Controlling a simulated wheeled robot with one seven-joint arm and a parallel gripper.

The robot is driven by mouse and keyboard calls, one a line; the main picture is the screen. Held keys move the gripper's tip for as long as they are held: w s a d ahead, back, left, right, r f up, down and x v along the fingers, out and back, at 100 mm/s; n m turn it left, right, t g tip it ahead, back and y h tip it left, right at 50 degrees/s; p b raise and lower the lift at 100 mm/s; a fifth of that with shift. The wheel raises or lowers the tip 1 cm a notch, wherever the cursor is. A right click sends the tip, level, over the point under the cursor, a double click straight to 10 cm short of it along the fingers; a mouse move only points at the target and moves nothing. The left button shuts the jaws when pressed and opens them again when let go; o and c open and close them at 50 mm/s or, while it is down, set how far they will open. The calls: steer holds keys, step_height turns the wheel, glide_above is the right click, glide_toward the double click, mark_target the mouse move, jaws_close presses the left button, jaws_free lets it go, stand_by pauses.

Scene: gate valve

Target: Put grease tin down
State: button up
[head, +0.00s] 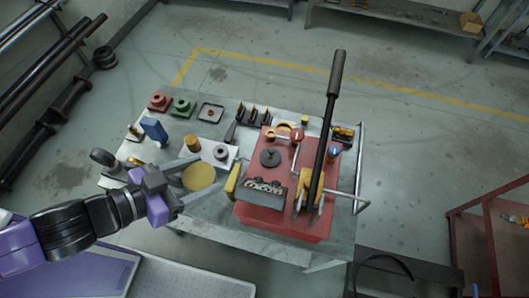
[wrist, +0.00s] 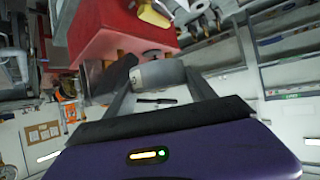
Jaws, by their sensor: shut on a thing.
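The grease tin (head: 199,178) shows its round yellow top in the head view, between my gripper's two fingers. My gripper (head: 206,172) reaches in from the left and is shut on the tin, over the front left part of the workbench (head: 206,217). In the wrist view, the tin (wrist: 158,74) is a grey cylinder held between the fingertips. Its underside is hidden in the head view, so I cannot tell whether it touches the bench.
A red vise-like block (head: 253,217) with a long black lever (head: 328,110) stands right of the tin. A white plate with a grey ring (head: 221,153), a yellow cylinder (head: 192,143) and a blue block (head: 154,130) are behind it. The front left bench strip looks clear.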

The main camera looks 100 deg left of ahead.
step_height(320, 180, down, 19)
steer(key=shift+f, duration=0.2)
stand_by(0.3)
steer(key=shift+f, duration=0.15)
steer(key=o, duration=1.6)
